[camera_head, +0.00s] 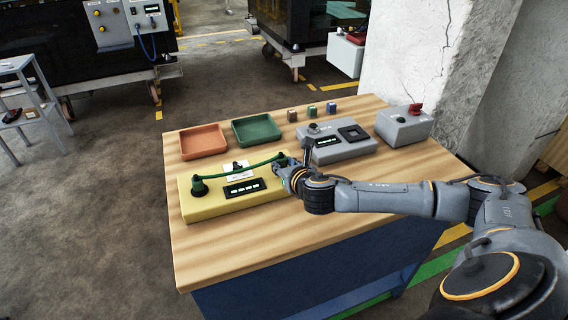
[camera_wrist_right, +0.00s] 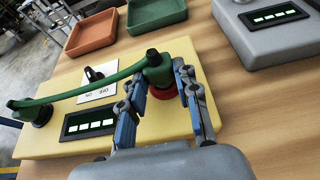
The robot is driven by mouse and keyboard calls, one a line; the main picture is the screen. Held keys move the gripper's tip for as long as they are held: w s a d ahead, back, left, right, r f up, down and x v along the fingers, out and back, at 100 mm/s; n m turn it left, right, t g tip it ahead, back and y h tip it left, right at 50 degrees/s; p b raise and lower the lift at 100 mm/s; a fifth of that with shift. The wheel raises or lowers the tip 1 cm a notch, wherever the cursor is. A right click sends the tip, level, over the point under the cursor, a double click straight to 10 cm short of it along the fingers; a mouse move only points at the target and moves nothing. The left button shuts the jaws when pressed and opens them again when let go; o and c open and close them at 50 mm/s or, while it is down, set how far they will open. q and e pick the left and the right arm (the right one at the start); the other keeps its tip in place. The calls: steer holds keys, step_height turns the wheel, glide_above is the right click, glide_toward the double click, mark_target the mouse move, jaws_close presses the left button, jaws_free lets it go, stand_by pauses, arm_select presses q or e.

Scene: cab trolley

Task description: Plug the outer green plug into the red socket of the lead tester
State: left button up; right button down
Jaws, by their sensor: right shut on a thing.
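The yellow lead tester (camera_head: 222,206) lies on the table's left part, with a lit display and a switch on a white label. A green lead (camera_head: 240,167) arches over it. Its left-end green plug (camera_head: 199,187) stands upright in a dark socket. My right gripper (camera_head: 284,170) is shut on the outer green plug (camera_wrist_right: 158,70) at the tester's right end. My left gripper is out of view.
An orange tray (camera_head: 203,141) and a green tray (camera_head: 256,129) lie behind the tester. Small blocks (camera_head: 311,111) line the back. The table's front strip is clear.

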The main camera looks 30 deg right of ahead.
steer(key=shift+f, duration=0.35)
steer(key=c, duration=0.9)
jaws_free()
steer(key=shift+s+r, duration=0.1)
steer(key=v, duration=1.1)
steer(key=shift+s+a+r, duration=0.1)
steer(key=shift+s+a, duration=0.05)
steer(key=shift+s, duration=0.25)
